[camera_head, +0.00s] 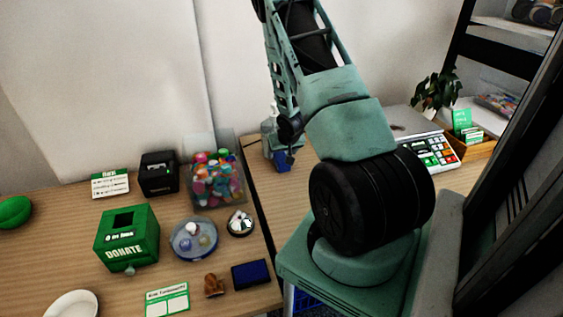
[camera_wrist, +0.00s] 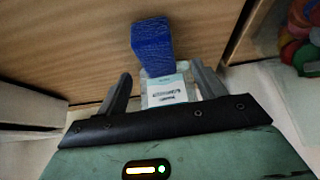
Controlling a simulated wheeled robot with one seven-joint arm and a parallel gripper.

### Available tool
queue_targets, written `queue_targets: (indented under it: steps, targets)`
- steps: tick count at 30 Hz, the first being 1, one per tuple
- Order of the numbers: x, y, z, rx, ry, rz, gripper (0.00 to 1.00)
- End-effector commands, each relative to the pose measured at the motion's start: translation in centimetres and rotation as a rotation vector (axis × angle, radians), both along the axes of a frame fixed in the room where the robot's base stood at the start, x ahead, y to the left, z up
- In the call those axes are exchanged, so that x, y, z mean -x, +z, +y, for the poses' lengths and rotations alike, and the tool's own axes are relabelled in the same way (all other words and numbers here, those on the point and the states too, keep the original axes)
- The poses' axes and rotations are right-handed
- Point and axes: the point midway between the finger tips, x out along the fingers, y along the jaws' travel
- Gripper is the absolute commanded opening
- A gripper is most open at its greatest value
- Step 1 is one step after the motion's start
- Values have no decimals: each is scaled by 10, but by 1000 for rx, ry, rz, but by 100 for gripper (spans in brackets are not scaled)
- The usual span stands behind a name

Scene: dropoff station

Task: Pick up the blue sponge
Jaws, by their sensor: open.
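A blue sponge (camera_wrist: 152,45) lies on the wooden desk, just beyond my fingertips in the wrist view. In the head view it is a small blue block (camera_head: 283,160) below the end of my arm, near the left edge of the right-hand desk. My gripper (camera_wrist: 161,78) is open, its two fingers apart and pointing toward the sponge. No finger visibly touches the sponge. A clear bottle with a printed label (camera_wrist: 167,92) shows between the fingers, partly hidden by my gripper. In the head view my fingers are hard to make out.
A clear bin of colourful caps (camera_head: 215,180) stands to the left, across the gap between desks. The left desk also holds a green donation box (camera_head: 127,238), a black box (camera_head: 158,174) and a dark blue item (camera_head: 251,274). A register (camera_head: 432,152) stands right.

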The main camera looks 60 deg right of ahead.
Motion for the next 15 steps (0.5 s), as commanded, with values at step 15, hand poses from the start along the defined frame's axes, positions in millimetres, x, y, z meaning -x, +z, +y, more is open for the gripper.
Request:
queue_targets:
  steps: [15]
  targets:
    - [-15,-46,-15,0,1,1,69]
